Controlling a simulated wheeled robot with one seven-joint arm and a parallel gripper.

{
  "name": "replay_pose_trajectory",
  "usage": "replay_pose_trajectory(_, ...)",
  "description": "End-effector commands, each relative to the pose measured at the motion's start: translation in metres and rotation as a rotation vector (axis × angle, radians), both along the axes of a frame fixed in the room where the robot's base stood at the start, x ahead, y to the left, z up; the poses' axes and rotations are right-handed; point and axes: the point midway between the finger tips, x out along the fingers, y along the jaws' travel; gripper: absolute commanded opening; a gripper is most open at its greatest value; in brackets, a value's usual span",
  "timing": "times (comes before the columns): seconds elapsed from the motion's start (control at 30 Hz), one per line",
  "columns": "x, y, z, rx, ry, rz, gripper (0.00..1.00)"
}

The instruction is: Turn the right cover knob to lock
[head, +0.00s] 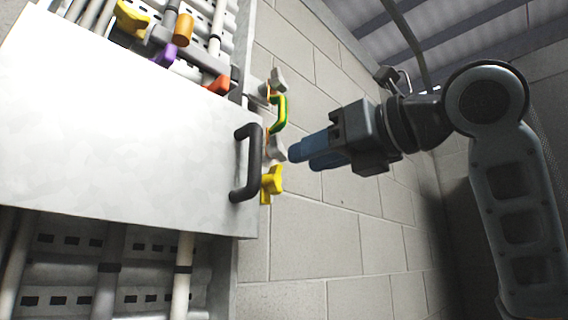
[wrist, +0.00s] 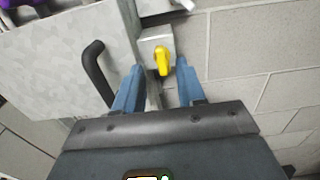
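A yellow knob (head: 271,183) sits at the right edge of the pale cover (head: 120,130), just right of the black handle (head: 243,160). In the wrist view the yellow knob (wrist: 162,58) stands on a grey plate, with its grip roughly upright in the picture. My gripper (head: 303,157) has blue fingers and is to the right of and slightly above the knob in the head view. In the wrist view my gripper (wrist: 160,75) is open, and the knob appears between and beyond its fingertips. I see no contact.
A green-yellow handle (head: 280,113) and grey knobs (head: 278,79) line the panel edge above the yellow knob. The black handle (wrist: 94,72) stands out close to the left finger. A block wall (head: 340,225) lies to the right. Pipes and coloured valves sit above the cover.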

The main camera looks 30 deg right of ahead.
Motion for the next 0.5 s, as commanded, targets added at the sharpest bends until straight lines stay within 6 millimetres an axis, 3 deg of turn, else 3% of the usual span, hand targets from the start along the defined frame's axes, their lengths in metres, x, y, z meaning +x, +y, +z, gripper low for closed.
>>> replay_pose_trajectory(0.3, 0.046, 0.015, 0.001, 0.004, 0.002, 0.002, 0.39)
replay_pose_trajectory(0.5, 0.058, 0.019, 0.001, 0.004, 0.0, 0.001, 0.39)
